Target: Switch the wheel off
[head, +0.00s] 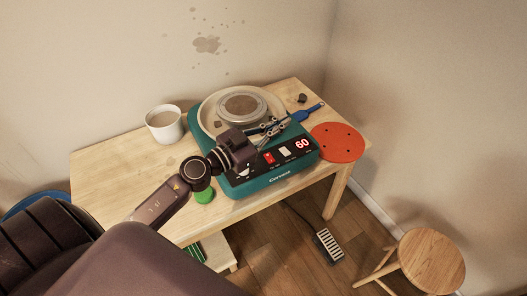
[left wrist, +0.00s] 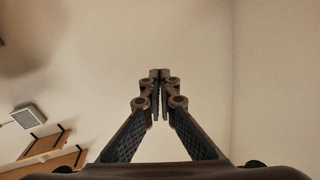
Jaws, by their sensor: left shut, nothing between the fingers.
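The teal pottery wheel (head: 255,187) stands on the wooden table. Its round wheel head (head: 242,104) sits in a pale splash pan. The front panel has a red switch (head: 269,158), a white switch (head: 285,151) and a lit red display (head: 302,144) reading 60. My left gripper (head: 286,122) is above the wheel, behind and over the panel, with its fingers pointing right. The gripper hides part of the panel's left side and of the pan. In the left wrist view its fingers (left wrist: 160,76) are closed together and empty. My right gripper is not in view.
A white cup (head: 164,125) stands left of the wheel. An orange-red disc (head: 337,143) lies at its right, near a blue-handled tool (head: 308,112). A green item (head: 204,196) is at the table's front. A pedal (head: 328,244) and a wooden stool (head: 432,262) are on the floor.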

